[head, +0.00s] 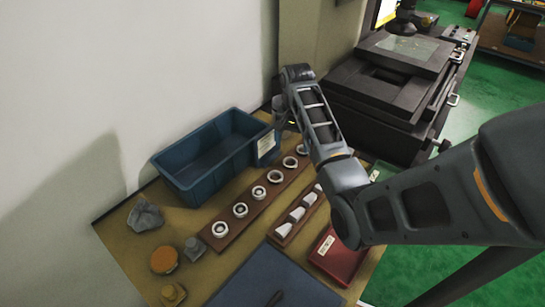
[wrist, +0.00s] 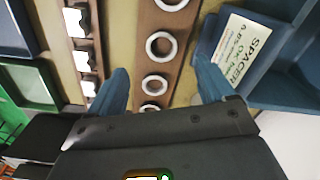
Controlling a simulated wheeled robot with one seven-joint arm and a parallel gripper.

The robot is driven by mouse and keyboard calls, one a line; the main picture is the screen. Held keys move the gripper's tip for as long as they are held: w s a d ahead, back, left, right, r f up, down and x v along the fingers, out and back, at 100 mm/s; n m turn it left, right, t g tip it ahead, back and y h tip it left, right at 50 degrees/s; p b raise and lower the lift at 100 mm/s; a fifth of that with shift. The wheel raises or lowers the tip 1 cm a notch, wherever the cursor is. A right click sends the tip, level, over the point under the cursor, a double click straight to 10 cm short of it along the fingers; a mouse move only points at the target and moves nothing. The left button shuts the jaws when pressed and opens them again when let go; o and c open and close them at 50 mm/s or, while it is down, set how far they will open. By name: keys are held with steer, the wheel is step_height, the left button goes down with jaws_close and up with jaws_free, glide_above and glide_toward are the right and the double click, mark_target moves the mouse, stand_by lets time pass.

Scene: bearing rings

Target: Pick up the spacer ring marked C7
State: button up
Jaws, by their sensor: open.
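Several pale spacer rings lie in a row on a brown strip (head: 232,225) in the head view. They include a near ring (head: 220,229) and a far ring (head: 303,149). No marking C7 is legible on any ring. My gripper (head: 281,122) is above the far end of the row, partly hidden by my arm. In the wrist view my gripper (wrist: 161,66) is open, its blue-grey fingers on either side of the strip. One ring (wrist: 161,45) and another ring (wrist: 154,83) show between or near the fingers, with nothing held. A lower ring (wrist: 150,108) is partly hidden by my gripper.
A blue bin (head: 190,186) with a white label card (wrist: 240,52) reading "SPACER" stands beside the row, close to the right finger. A second rack (head: 285,231) holds several white pieces. A red box (head: 338,258), grey rock (head: 145,215) and dark mat (head: 262,280) lie on the table.

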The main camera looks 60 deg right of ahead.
mark_target(290, 162)
steer(key=shift+w+f, duration=0.2)
steer(key=shift+w, duration=0.05)
steer(key=shift+f, duration=0.35)
step_height(290, 162, down, 7)
steer(key=shift+s+d+r+p, duration=0.1)
steer(key=shift+r+p, duration=0.05)
steer(key=shift+p, duration=0.2)
steer(key=c, duration=1.2)
